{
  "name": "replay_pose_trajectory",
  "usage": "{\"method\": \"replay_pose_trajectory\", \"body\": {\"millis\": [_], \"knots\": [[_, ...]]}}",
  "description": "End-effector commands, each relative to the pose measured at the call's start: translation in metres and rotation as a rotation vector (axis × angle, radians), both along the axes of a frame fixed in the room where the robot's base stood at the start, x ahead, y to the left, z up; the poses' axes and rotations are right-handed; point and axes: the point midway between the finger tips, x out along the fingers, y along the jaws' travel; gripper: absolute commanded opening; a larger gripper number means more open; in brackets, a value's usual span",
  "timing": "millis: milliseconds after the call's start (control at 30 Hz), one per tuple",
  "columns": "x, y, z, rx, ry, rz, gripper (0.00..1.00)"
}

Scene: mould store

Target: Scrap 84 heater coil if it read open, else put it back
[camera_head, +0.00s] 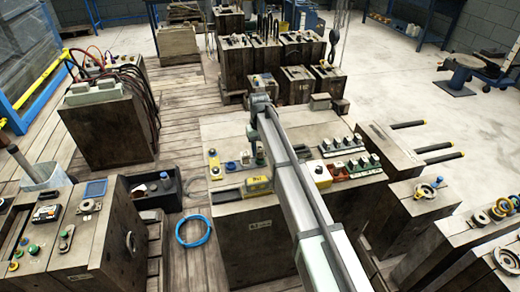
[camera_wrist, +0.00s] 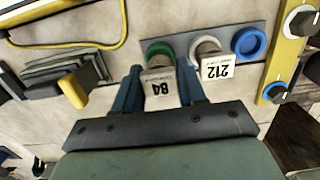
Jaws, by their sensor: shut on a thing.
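My gripper (camera_wrist: 161,92) is shut on the heater coil with the tag 84 (camera_wrist: 160,82), one blue finger on each side. The coil is at a green ring (camera_wrist: 158,48) on a grey strip; I cannot tell whether it is seated or slightly raised. A second coil tagged 212 (camera_wrist: 214,67) stands beside it, then an empty blue ring (camera_wrist: 249,42). In the head view my gripper (camera_head: 258,160) points down over the wooden top, left of my arm, and the coil is too small to make out. A yellow-edged meter (camera_head: 258,186) lies near; its reading is not legible.
A yellow strip with knobs (camera_head: 214,165) is left of the coils.

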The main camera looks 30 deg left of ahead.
Motion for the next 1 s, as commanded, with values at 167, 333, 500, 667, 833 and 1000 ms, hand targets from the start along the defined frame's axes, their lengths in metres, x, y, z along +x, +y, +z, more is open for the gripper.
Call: {"method": "replay_pose_trajectory", "body": {"millis": [167,333,500,667,833,1000], "knots": [[0.0000,0.0000,0.0002,0.000,0.000,0.000,0.01],[0.0000,0.0000,0.0002,0.000,0.000,0.000,0.01],[0.0000,0.0000,0.0001,0.000,0.000,0.000,0.01],[0.0000,0.0000,-0.0013,0.000,0.000,0.000,0.01],[-0.0001,-0.0001,-0.0044,0.000,0.000,0.000,0.01],[0.0000,0.0000,-0.0076,0.000,0.000,0.000,0.01]]}}
